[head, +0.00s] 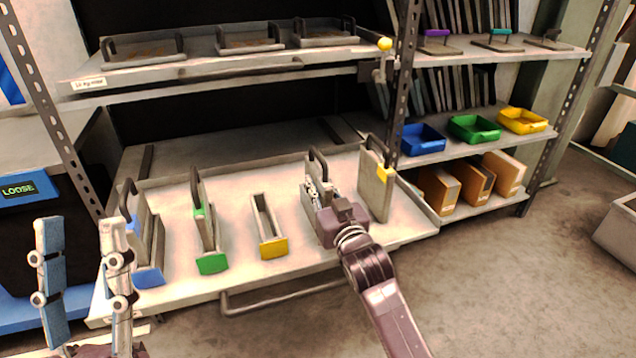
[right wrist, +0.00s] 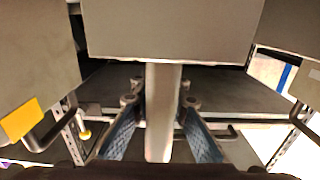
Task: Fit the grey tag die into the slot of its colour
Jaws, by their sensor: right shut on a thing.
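My right gripper (head: 325,190) is shut on a grey plate-like die (head: 318,166) with a dark loop handle on top, near the right part of the lower shelf tray. In the right wrist view the die's broad plate (right wrist: 170,30) fills the top middle, with a pale bar (right wrist: 162,110) between the fingers (right wrist: 160,135). Its tag does not show. A slot holder seems to be under or beside the die, mostly hidden by my gripper; I cannot tell whether the die is in it. My left gripper (head: 83,275) is open and empty at the front left, apart from the tray.
The tray (head: 340,270) holds an empty yellow slot (head: 268,225), a green slot (head: 212,262) and a blue slot (head: 148,277), the last two with dies. A yellow-tagged die (head: 374,190) stands close right of my right gripper. A rack post (head: 402,80) rises behind it.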

